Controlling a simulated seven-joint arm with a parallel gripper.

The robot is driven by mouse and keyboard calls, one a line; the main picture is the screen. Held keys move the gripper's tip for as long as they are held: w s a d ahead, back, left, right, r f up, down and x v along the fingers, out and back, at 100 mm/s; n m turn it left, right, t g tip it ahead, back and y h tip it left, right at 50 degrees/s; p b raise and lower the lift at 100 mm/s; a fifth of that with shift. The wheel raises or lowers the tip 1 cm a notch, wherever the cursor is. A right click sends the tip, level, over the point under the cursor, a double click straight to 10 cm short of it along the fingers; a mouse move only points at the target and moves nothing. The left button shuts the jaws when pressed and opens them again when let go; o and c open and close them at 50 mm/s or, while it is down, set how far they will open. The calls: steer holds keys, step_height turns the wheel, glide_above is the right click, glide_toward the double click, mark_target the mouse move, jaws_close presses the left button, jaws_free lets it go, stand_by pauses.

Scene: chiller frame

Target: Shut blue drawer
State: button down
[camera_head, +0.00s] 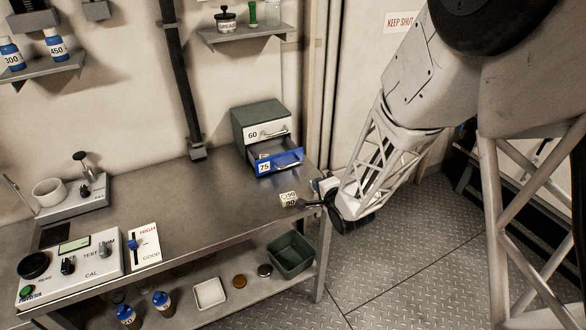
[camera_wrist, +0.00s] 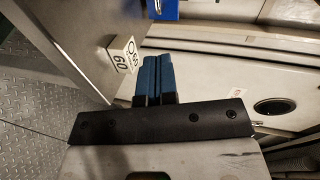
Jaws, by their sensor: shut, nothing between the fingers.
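The blue drawer (camera_head: 279,163), labelled 75, is pulled partly out of the small grey-green cabinet (camera_head: 263,113) at the back right of the bench. Its inside shows from above. A blue edge (camera_wrist: 166,8), likely this drawer, shows at the top of the wrist view. The white drawer (camera_head: 266,133) labelled 60 above it looks shut. My gripper (camera_head: 300,204) is at the bench's right edge, in front of and below the blue drawer, apart from it. In the wrist view its blue fingers (camera_wrist: 153,76) are together and hold nothing.
A small white tag block (camera_head: 288,198) marked 60 lies on the bench close to my gripper; it also shows in the wrist view (camera_wrist: 123,54). A test panel (camera_head: 70,262) and a stirrer unit (camera_head: 72,193) stand at the left. The bench middle (camera_head: 190,200) is clear.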

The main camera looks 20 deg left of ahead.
steer(key=shift+s+a+f+m+y, duration=0.2)
steer(key=shift+a+f+y, duration=0.15)
steer(key=shift+a+f, duration=0.2)
steer(key=shift+s+a+f+m+y, duration=0.15)
steer(key=shift+a+f+y, duration=0.25)
steer(key=shift+a, duration=0.25)
steer(key=shift+w+a+f, duration=0.1)
steer(key=shift+w+a, duration=0.05)
glide_toward(282, 157)
steer(key=shift+w+a+f, duration=0.5)
steer(key=shift+w+f, duration=0.15)
steer(key=shift+f, duration=0.1)
steer(key=shift+w+a+f, duration=0.5)
steer(key=shift+w+f, duration=0.2)
steer(key=shift+f, duration=0.05)
steer(key=shift+w, duration=0.1)
steer(key=shift+a, duration=0.1)
steer(key=x, duration=0.3)
steer(key=r+x, duration=0.1)
steer(key=x, duration=0.5)
steer(key=shift+w+a+r, duration=0.2)
steer(key=shift+w+a, duration=0.15)
steer(key=shift+w+a+r, duration=0.1)
steer(key=shift+w+a, duration=0.2)
steer(key=shift+a, duration=0.05)
